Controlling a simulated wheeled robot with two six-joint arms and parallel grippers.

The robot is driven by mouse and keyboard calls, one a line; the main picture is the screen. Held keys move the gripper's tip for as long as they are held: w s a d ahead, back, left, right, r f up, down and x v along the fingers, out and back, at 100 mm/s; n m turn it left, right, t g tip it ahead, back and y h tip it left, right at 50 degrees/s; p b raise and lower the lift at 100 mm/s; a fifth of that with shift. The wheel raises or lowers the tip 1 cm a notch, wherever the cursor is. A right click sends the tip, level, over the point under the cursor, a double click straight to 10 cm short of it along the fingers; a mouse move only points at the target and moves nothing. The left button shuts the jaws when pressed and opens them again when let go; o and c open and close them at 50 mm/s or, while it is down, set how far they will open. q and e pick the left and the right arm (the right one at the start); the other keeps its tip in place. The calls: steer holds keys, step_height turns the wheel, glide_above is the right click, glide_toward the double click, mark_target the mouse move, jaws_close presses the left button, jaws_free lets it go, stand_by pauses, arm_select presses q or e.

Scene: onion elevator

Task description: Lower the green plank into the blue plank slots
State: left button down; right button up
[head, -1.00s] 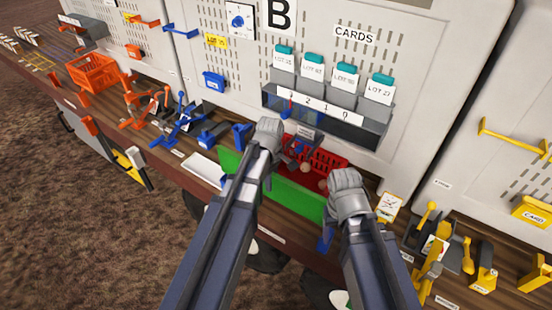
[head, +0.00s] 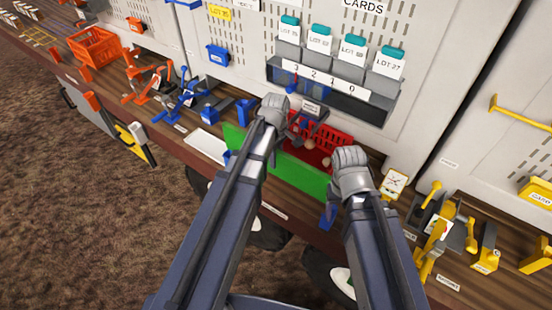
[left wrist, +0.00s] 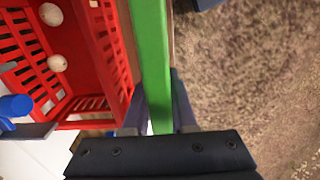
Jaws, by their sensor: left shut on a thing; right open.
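The green plank (head: 300,174) stands on edge along the front of the bench, in front of the red crate (head: 326,137). Small blue slot pieces show at its left end (head: 227,157) and near its right end (head: 327,214). I cannot tell whether the plank sits inside them. My left gripper (left wrist: 158,125) is shut on the plank, one finger on each side. In the head view its hand (head: 273,108) is above the plank's left half, with the fingertips hidden. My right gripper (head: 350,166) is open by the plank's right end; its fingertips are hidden.
The red crate holds several pale onions (left wrist: 57,62) close behind the plank. A white tray (head: 205,145) lies left of the plank. Blue levers (head: 182,95) stand further left and yellow ones (head: 438,235) to the right. Open floor lies in front of the bench.

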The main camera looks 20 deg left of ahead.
arm_select(q)
steer(key=shift+f, duration=0.15)
steer(key=shift+f, duration=0.3)
steer(key=shift+f+b, duration=6.3)
steer(key=shift+b, duration=0.25)
steer(key=c, duration=0.6)
jaws_free()
steer(key=shift+c, duration=0.2)
